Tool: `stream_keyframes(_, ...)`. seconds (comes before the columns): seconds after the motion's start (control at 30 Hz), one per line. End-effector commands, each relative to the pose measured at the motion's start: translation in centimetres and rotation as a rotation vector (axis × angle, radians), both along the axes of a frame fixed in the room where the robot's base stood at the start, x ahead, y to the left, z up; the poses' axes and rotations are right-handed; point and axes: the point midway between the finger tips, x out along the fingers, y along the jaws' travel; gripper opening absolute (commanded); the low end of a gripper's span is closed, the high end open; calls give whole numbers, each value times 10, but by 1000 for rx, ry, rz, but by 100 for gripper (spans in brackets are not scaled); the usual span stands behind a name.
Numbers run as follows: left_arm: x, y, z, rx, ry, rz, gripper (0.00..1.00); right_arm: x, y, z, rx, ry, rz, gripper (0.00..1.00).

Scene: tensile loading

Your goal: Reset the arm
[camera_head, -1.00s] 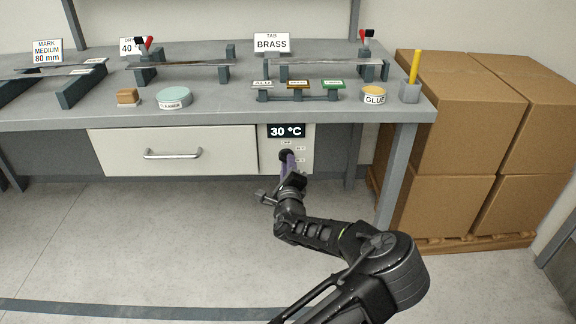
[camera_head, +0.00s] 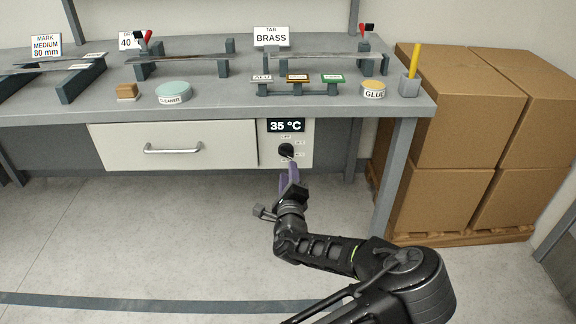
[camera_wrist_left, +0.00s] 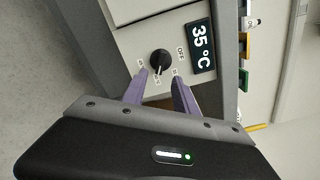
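My left gripper (camera_head: 291,170), with purple fingers, is in front of and just below the black dial (camera_head: 286,150) on the panel under the bench. In the left wrist view its two fingers (camera_wrist_left: 158,76) are apart and empty, with the dial (camera_wrist_left: 160,62) beyond the gap between their tips. The dial appears clear of the fingers. The display (camera_head: 286,126) above the dial reads 35 °C. My right gripper is in neither view.
A drawer with a handle (camera_head: 172,149) is left of the panel. The bench top (camera_head: 215,98) carries a cleaner tub (camera_head: 174,91), a glue pot (camera_head: 373,89) and specimen stands. Cardboard boxes (camera_head: 450,110) stand at the right. The floor left of my arm is clear.

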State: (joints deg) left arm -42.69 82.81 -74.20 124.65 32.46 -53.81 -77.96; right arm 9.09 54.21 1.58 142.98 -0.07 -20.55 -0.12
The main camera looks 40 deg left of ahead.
Motion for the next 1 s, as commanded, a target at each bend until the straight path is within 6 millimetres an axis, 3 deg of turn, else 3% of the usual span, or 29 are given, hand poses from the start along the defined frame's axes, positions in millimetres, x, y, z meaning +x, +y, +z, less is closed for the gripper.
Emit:
stream_keyframes(0.6, -6, -4, 0, 0, 0, 1, 35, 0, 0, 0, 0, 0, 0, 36)
stream_keyframes(0.73, -9, -2, -8, -21, 7, 8, 35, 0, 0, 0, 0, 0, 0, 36)
stream_keyframes(0.87, -23, 5, -40, -111, 38, 41, 35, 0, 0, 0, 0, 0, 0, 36)
stream_keyframes(1.0, -58, 9, -109, -310, 101, 120, 35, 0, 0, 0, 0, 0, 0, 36)
